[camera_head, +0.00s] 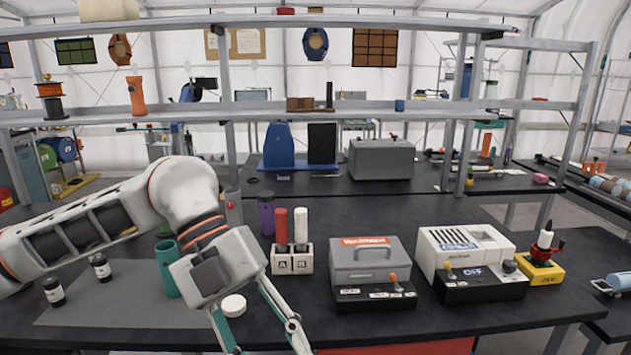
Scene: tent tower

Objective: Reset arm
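My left arm comes in from the left, and my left gripper (262,342) hangs over the front of the black bench (410,335). Its two fingers are spread wide apart and point down, with the tips near or past the bottom edge of the view. I see nothing held between them. A round white lid (233,305) shows just beside the left finger. A teal cylinder (166,270) stands to the left of the gripper, partly hidden by the arm. My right gripper is not in view.
Right of the gripper are a white holder (292,260) with red and white sticks, a grey box device (368,265), a white device (462,255) and a yellow-based device (541,266). Metal shelves (350,108) rise behind.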

